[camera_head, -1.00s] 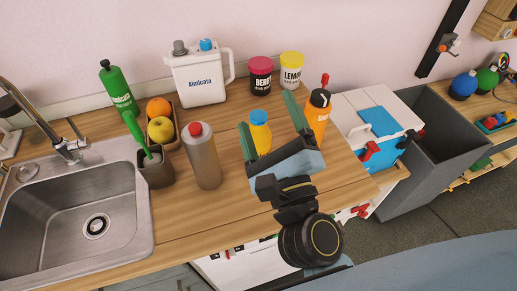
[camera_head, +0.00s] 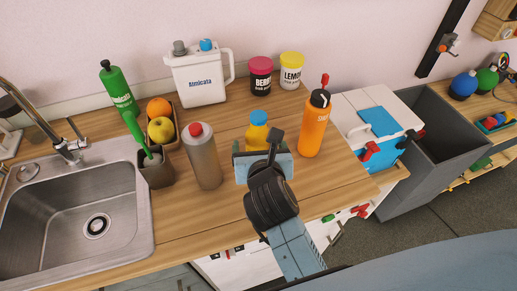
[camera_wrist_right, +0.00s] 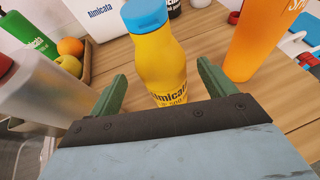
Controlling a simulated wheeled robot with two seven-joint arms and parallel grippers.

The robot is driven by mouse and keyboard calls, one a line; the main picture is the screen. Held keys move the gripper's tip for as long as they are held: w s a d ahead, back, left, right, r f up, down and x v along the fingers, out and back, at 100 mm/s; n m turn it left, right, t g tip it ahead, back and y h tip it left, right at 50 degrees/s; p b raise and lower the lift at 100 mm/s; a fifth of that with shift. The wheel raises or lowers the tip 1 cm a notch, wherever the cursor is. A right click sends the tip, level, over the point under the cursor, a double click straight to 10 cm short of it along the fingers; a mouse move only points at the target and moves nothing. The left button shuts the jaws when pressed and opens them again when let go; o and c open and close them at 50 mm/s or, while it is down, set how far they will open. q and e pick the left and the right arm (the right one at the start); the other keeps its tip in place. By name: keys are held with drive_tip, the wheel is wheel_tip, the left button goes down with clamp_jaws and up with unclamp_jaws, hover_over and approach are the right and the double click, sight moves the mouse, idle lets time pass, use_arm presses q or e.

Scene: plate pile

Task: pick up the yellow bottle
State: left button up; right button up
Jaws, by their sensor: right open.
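The yellow bottle (camera_head: 257,132) with a blue cap stands upright on the wooden counter, its lower part hidden behind my right gripper in the head view. My right gripper (camera_head: 261,150) is in front of it. In the right wrist view the yellow bottle (camera_wrist_right: 158,55) stands ahead, with the green fingers of my right gripper (camera_wrist_right: 160,92) apart to its left and right. The gripper is open and holds nothing. I cannot tell how far the fingertips reach along the bottle. My left gripper is not in view.
A grey bottle (camera_head: 203,160) stands left of the yellow one and an orange bottle (camera_head: 314,128) stands right, both close. Behind are a white jug (camera_head: 198,80) and two jars, one pink-lidded (camera_head: 260,78), one yellow-lidded (camera_head: 291,72). A sink (camera_head: 70,225) lies left.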

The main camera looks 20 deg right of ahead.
drive_tip(key=x, duration=0.5)
drive_tip(key=shift+w+d+f, duration=0.15)
drive_tip(key=shift+w+f, duration=0.05)
drive_tip(key=shift+w, duration=0.1)
drive_tip(key=shift+c, duration=0.2)
